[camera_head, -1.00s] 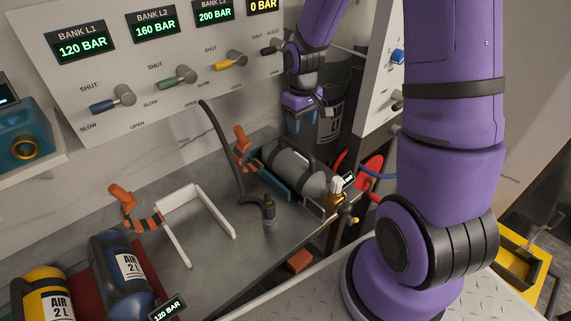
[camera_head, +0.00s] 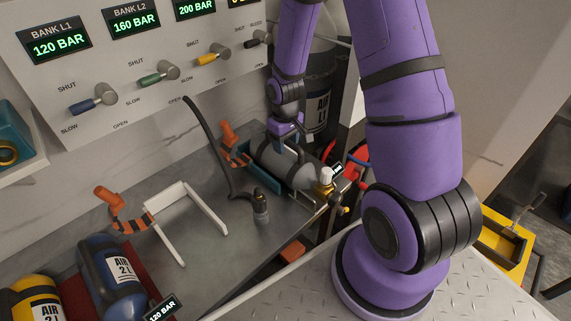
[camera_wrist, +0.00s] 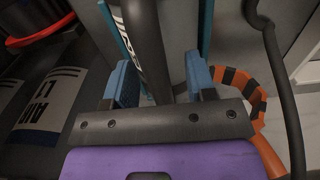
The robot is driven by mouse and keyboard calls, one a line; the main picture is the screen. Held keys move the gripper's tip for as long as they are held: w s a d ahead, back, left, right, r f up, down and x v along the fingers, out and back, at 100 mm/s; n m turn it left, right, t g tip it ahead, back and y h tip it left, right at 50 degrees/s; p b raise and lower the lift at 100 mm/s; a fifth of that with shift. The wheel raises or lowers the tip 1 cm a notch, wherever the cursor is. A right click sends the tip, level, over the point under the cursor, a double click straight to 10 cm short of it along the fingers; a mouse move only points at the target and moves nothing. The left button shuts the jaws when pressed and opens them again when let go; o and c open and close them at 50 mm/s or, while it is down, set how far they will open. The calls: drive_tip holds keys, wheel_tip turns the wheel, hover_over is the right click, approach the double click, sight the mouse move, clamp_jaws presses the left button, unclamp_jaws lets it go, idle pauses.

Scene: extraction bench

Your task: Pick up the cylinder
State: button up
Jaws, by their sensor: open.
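A grey cylinder (camera_head: 290,168) with a black carrying handle and a brass valve end (camera_head: 324,180) lies in a teal cradle (camera_head: 237,155) at the far right of the bench. My gripper (camera_head: 287,146) is over it, pointing down at its handle. In the wrist view the two blue jaws are open (camera_wrist: 161,82). The black handle (camera_wrist: 147,45) runs between them, with gaps on both sides, and the cylinder's grey body (camera_wrist: 178,35) lies beneath. The jaw tips partly hide the handle in the head view.
An orange-black clamp (camera_head: 228,135) is open beside the cradle. A black hose (camera_head: 212,140) ends in a fitting (camera_head: 260,205). A large dark cylinder (camera_head: 318,100) stands behind. A white bracket (camera_head: 165,243) is empty.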

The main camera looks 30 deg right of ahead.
drive_tip(key=shift+f, duration=0.75)
clamp_jaws()
drive_tip(key=shift+w, duration=0.1)
drive_tip(key=shift+r, duration=0.15)
